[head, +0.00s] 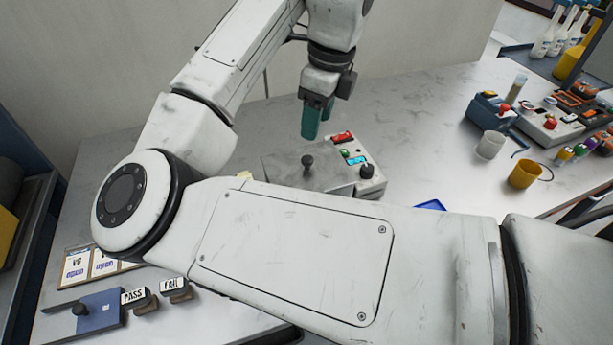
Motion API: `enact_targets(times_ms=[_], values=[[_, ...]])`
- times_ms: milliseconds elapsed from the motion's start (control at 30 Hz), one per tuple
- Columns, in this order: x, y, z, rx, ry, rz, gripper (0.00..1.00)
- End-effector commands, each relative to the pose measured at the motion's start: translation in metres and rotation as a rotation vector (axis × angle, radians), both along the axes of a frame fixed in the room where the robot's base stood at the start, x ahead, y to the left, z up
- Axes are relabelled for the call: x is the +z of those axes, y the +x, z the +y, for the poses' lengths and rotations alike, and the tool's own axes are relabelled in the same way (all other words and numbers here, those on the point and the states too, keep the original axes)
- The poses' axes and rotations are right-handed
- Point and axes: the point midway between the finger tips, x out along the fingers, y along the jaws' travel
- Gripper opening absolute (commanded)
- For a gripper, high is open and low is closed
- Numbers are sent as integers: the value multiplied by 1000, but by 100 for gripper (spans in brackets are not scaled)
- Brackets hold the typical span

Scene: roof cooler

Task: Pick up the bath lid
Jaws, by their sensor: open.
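The bath lid (285,169) is a flat grey plate with a dark upright knob (308,162) near its middle. It lies on a bath unit whose control panel (357,160) has a red switch, a green button, a lit display and a black dial. My gripper (318,128) has green fingers pointing down and is open. In the picture it shows just above the knob, and I see nothing between the fingers. How far it is above the lid I cannot tell. My arm hides the lid's front edge.
A blue plate with a dark knob (80,309), PASS (134,296) and FAIL (173,284) stamps lie at front left. The back of the bench (420,105) is clear.

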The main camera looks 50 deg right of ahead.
Motion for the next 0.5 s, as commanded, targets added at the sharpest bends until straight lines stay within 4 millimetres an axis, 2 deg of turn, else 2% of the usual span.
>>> enact_targets(times_ms=[300,500], values=[[-43,6,1,2,-1,4,55],[-56,8,2,1,0,1,55]])
